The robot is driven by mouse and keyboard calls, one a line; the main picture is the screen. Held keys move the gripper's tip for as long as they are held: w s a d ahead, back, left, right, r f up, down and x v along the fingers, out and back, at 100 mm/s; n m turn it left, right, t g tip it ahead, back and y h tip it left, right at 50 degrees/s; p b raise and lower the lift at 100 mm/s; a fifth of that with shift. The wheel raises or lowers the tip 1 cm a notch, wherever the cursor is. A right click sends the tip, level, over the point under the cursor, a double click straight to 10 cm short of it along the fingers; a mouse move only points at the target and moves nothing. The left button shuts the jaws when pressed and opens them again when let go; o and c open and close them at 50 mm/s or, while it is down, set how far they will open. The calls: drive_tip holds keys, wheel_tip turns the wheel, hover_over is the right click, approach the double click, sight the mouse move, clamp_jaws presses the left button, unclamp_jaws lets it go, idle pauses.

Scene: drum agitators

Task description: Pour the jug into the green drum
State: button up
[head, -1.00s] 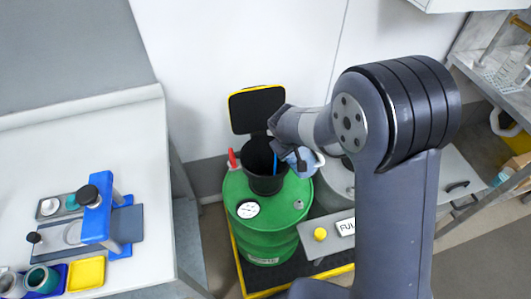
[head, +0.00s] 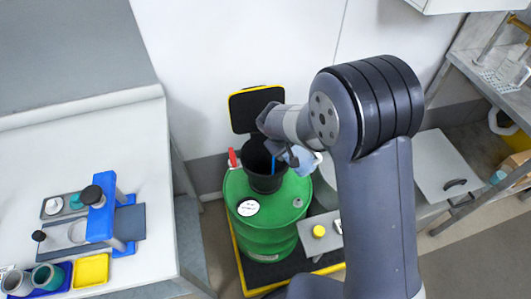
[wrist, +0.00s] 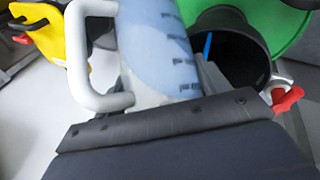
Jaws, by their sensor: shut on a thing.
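The green drum (head: 260,222) stands on a black mat with a yellow edge. A black funnel (head: 262,168) with an open lid (head: 255,108) behind it sits on top of the drum. My gripper (head: 280,150) is shut on the jug (head: 305,160), just right of the funnel. The wrist view shows the translucent, graduated jug (wrist: 160,45) with its pale handle (wrist: 85,60), filled with something bluish. The funnel mouth (wrist: 230,55) lies beside it on the right. The jug is mostly hidden in the head view, and no stream shows.
A red valve handle (head: 232,157) stands left of the funnel. A gauge (head: 248,208) lies on the drum top. A grey panel with a yellow button (head: 319,231) is at the right. A white bench (head: 150,150) with a blue stand (head: 101,215) is at the left.

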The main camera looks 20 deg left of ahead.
drive_tip(key=shift+a+f+h, duration=0.2)
drive_tip(key=shift+h, duration=0.35)
drive_tip(key=shift+a+f+h, duration=0.15)
drive_tip(key=shift+h, duration=0.4)
idle(1.3)
drive_tip(key=shift+a+f+n+h, duration=0.3)
drive_tip(key=shift+f+h, duration=0.1)
drive_tip(key=shift+h, duration=0.35)
drive_tip(key=shift+a+f+n+h, duration=0.2)
drive_tip(key=shift+f+n+h, duration=0.15)
drive_tip(key=shift+h, duration=0.4)
idle(2.8)
drive_tip(key=shift+w+a+f+h+b, duration=0.1)
drive_tip(key=shift+a+f+h+b, duration=0.1)
drive_tip(key=shift+a+h+b, duration=0.2)
drive_tip(key=shift+w+a+f+h+b, duration=0.1)
drive_tip(key=shift+a+f+h+b, duration=0.15)
drive_tip(key=shift+a, duration=0.2)
idle(0.5)
